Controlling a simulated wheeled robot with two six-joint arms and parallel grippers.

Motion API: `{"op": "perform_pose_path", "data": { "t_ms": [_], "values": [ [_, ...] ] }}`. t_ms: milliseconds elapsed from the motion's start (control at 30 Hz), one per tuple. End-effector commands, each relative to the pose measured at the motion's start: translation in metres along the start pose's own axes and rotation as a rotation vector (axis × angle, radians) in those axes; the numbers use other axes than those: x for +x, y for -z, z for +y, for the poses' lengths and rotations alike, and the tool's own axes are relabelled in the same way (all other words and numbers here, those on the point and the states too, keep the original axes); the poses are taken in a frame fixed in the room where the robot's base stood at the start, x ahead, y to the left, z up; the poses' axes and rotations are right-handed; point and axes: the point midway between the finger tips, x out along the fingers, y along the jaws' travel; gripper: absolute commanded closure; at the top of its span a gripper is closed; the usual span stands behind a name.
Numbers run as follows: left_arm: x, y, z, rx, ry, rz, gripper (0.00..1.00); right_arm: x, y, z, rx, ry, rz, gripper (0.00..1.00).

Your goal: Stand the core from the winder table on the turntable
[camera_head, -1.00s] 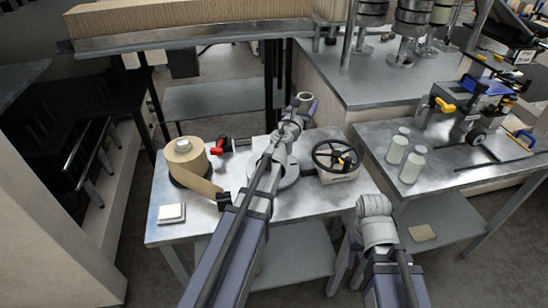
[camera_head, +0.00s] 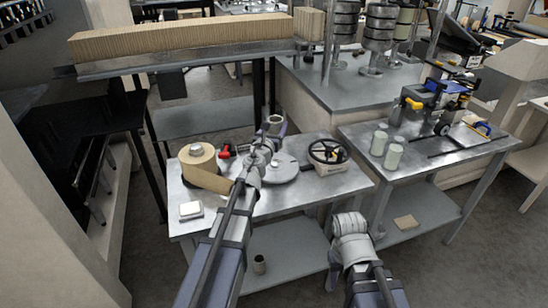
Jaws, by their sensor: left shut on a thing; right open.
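My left gripper (camera_head: 275,130) is shut on the core (camera_head: 274,119), a short pale tube, and holds it up beyond the turntable in the picture. The turntable (camera_head: 285,174) is a round grey disc on the metal table (camera_head: 325,192). My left arm covers its left part. I cannot tell the core's height above the table. My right gripper (camera_head: 349,222) is open, in front of the table's right end; its fingers are hard to make out.
A brown paper roll (camera_head: 198,161) with a loose strip, a red-handled tool (camera_head: 226,152), a white block (camera_head: 190,210) and a black handwheel (camera_head: 327,152) share the table. Two pale bottles (camera_head: 393,156) stand on the right table. A small cylinder (camera_head: 259,264) stands on the lower shelf.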

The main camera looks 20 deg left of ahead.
Motion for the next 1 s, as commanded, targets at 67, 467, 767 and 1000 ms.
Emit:
{"op": "perform_pose_path", "data": {
  "t_ms": [67, 467, 767, 1000],
  "values": [
    [0.0, 0.019, 0.0, 0.0, 0.0, 0.0, 0.9, 0.019, 0.001, -0.002, 0.0, 0.0, 0.0, 0.5],
    [0.0, 0.049, 0.0, 0.0, 0.0, 0.0, 0.9, 0.049, 0.003, -0.005, -0.001, 0.0, 0.0, 0.5],
    [0.0, 0.076, 0.0, 0.0, 0.0, 0.0, 0.9, 0.076, 0.004, -0.007, -0.001, 0.0, 0.0, 0.5],
    [0.0, 0.087, 0.0, 0.0, 0.0, 0.0, 0.9, 0.086, 0.005, -0.008, -0.001, 0.0, 0.0, 0.5]
  ]
}}
